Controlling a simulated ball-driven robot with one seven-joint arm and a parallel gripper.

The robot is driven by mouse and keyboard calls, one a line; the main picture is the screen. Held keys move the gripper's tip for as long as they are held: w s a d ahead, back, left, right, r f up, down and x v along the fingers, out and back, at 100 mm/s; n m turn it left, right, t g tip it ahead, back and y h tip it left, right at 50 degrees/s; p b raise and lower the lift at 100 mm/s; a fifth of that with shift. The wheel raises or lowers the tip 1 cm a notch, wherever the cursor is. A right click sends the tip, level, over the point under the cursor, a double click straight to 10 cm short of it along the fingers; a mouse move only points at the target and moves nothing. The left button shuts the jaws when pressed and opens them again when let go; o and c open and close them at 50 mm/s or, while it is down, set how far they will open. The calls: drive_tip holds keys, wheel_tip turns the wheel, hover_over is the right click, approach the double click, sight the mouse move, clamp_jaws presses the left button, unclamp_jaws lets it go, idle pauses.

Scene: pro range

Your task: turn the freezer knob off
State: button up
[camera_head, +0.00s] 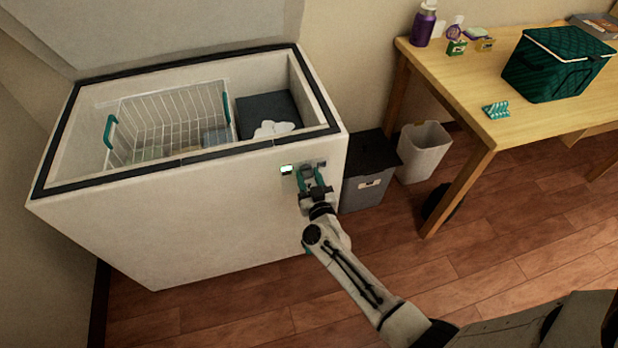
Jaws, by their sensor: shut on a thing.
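The chest freezer (200,225) stands at the left with its lid raised against the wall.
Inside the freezer are a wire basket (172,118) with teal handles and a dark block (268,112). A grey lidded bin (366,180) and a white bin (424,148) stand right of the freezer. A wooden table (470,85) holds a green cooler bag (553,68). The floor in front is clear.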

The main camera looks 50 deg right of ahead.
drive_tip(key=c, duration=0.5)
drive_tip(key=shift+m, duration=0.4)
drive_tip(key=m, duration=0.3)
drive_tip(key=shift+d, duration=0.1)
drive_tip(key=m, duration=0.3)
drive_tip(key=shift+m, duration=0.3)
drive_tip(key=m+b, duration=0.1)
drive_tip(key=m, duration=0.4)
drive_tip(key=shift+s+d+m, duration=0.1)
drive_tip(key=shift+d+m, duration=0.05)
drive_tip(key=shift+m, duration=0.15)
drive_tip(key=m+b, duration=0.1)
drive_tip(key=m, duration=0.3)
drive_tip(key=shift+f+m, duration=0.1)
drive_tip(key=shift+m, duration=0.3)
